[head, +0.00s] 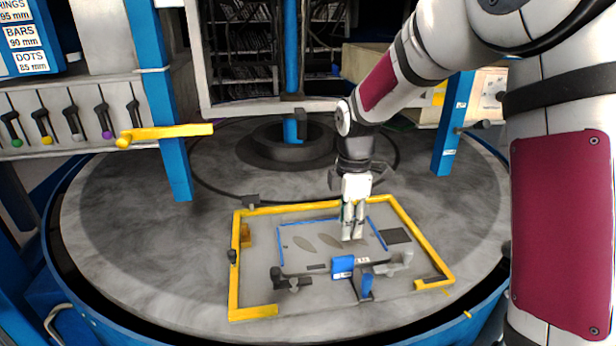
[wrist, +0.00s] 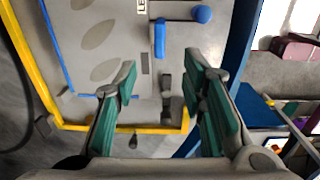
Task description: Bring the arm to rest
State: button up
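My gripper (head: 352,232) points down over the yellow-framed grey plate (head: 262,282) on the round table in the head view. In the wrist view my gripper (wrist: 160,85) shows its two green-padded fingers spread wide apart, with nothing between them. The plate's yellow frame (wrist: 40,75) runs along the left and bottom of that view. My arm comes in from the upper right in the head view and bends down at the wrist. The exact gap between the fingertips and the plate cannot be told.
The plate carries a blue block (head: 342,266), a black clamp (head: 290,281) and a grey clamp (head: 398,264). Blue posts (head: 158,100) stand at the table's left and right. A yellow bar (head: 165,132) juts in at left. The round table's left part (head: 130,230) is clear.

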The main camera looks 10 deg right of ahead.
jog(key=s+r+m+t, duration=0.3)
jog(key=s+r+m, duration=0.6)
jog(key=s+r, duration=0.3)
jog(key=s+r+m+t+b, duration=0.1)
jog(key=s+r+m+t, duration=0.1)
jog(key=s+m, duration=0.7)
jog(key=s, duration=0.4)
jog(key=shift+s+r, duration=0.15)
jog(key=shift+r, duration=0.1)
